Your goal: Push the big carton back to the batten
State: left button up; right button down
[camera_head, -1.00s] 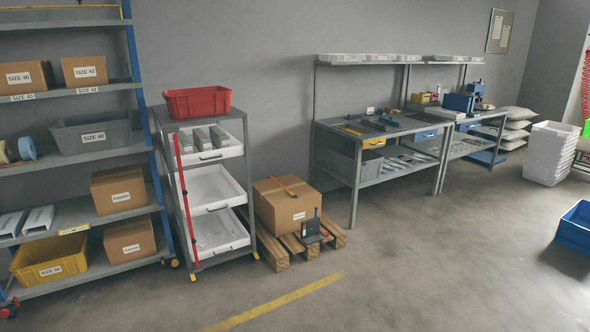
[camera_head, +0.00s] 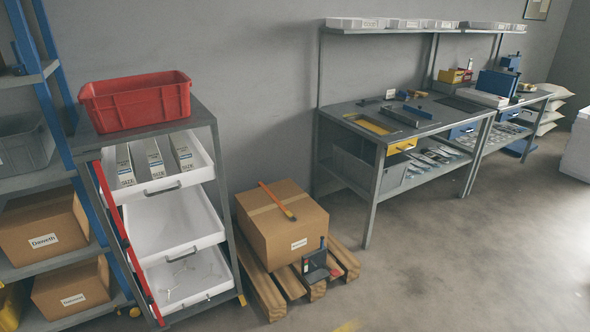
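The big carton (camera_head: 284,234) is a brown box with a white label, standing on a wooden pallet (camera_head: 268,292) between the tray rack and the workbench. An orange strip-like tool (camera_head: 277,201) lies across its top. A dark device with an upright post (camera_head: 315,264) stands on the pallet against the carton's front. I cannot make out a batten for certain; the pallet's back part is hidden behind the carton. Neither of my grippers shows in the view.
A grey rack (camera_head: 222,196) with white pull-out trays and a red bin (camera_head: 136,101) stands close left of the pallet. A grey workbench (camera_head: 368,199) stands to the right. Blue-post shelving (camera_head: 52,104) is at far left. The floor (camera_head: 450,270) in front and right is clear.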

aim_at(278, 242)
jog(key=i+u, duration=0.1)
jog(key=i, duration=0.55)
jog(key=i+l+u, duration=0.1)
jog(key=i, duration=0.6)
jog(key=i+l+u, duration=0.1)
jog(key=i, duration=0.55)
jog(key=l, duration=0.1)
